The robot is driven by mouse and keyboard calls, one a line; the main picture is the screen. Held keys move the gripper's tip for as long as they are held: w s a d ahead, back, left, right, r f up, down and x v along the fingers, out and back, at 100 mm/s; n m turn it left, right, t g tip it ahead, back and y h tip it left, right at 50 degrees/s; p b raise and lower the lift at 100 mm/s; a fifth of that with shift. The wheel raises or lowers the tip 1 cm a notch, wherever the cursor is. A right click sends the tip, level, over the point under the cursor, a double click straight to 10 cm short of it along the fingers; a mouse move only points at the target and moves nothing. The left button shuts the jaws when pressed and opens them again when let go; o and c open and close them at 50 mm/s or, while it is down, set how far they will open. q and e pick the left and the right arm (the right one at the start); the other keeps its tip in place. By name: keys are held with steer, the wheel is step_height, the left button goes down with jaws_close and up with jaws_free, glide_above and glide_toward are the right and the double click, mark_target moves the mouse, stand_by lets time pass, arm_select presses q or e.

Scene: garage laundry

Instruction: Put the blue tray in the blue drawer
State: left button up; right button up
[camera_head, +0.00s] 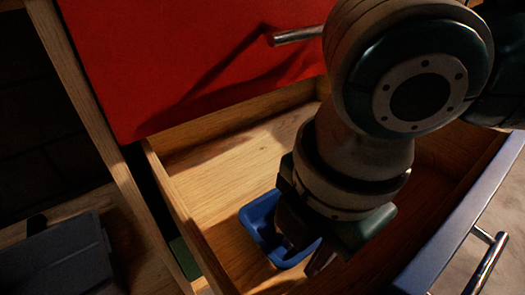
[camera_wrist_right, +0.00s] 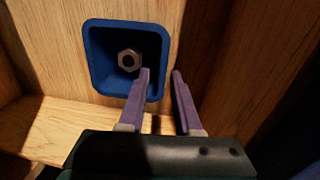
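The blue tray (camera_head: 260,214) is inside the open blue drawer (camera_head: 452,222), over its wooden floor; it also shows in the right wrist view (camera_wrist_right: 93,62). A metal hex nut (camera_wrist_right: 129,60) lies in the tray. My right gripper (camera_head: 306,254) reaches down into the drawer and hides part of the tray. In the right wrist view its purple fingers (camera_wrist_right: 161,73) stand apart on either side of the tray's right wall, with a gap showing between them. Whether the tray rests fully on the drawer floor is hard to tell. My left gripper is not in view.
A red drawer front (camera_head: 190,60) with a metal bar handle (camera_head: 296,35) is above the open drawer. A dark grey bin (camera_head: 55,260) stands at the lower left. Bare drawer floor (camera_head: 225,160) shows behind the tray.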

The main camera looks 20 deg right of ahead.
step_height(320, 180, up, 11)
steer(key=s+p, duration=0.1)
steer(key=p, duration=0.5)
steer(key=shift+d+r, duration=0.15)
steer(key=shift+d, duration=0.05)
